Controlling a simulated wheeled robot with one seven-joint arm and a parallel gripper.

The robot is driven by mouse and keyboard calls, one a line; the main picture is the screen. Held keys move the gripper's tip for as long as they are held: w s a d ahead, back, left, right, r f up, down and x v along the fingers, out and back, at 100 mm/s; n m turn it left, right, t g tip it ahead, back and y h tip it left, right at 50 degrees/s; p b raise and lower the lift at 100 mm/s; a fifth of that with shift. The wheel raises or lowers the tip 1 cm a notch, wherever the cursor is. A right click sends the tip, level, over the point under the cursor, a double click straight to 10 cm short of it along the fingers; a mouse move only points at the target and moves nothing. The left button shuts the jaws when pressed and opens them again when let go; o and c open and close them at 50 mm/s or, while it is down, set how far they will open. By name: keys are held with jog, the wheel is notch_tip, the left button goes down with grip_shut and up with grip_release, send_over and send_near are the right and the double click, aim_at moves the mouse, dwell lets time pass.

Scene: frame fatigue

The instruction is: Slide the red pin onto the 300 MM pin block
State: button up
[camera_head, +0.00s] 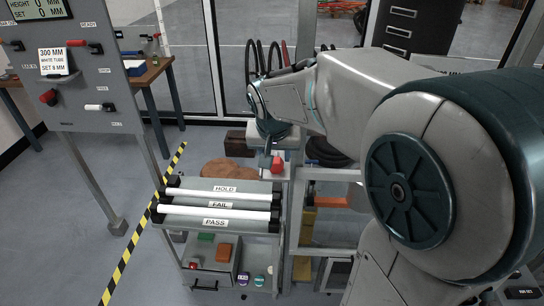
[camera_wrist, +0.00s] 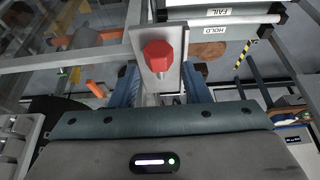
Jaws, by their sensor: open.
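A red hexagonal head, which looks like the red pin (camera_wrist: 160,55), shows in the wrist view on a short metal shank in front of a grey plate (camera_wrist: 178,88). It also shows in the head view as a small red piece (camera_head: 277,166) just below my wrist. My gripper (camera_wrist: 160,88) is open, with its blue-grey fingers on either side of the plate and below the red head in the picture. I cannot tell if they touch it. In the head view my gripper (camera_head: 267,152) is close to the red piece and partly hidden. I cannot make out a pin block marked 300 MM.
A card reading 300 MM (camera_head: 62,61) is on the control panel (camera_head: 85,100) at left. A rack with HOLD, FAIL and PASS labels (camera_head: 216,221) holds white tubes below the gripper. A grey box (camera_head: 214,268) stands beneath it. Metal framing (camera_head: 300,230) is close on the right.

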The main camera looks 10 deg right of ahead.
aim_at(276, 163)
jog(key=shift+p+x, duration=0.7)
jog(key=shift+x, duration=2.05)
jog(key=shift+s, duration=0.1)
jog(key=c, duration=0.6)
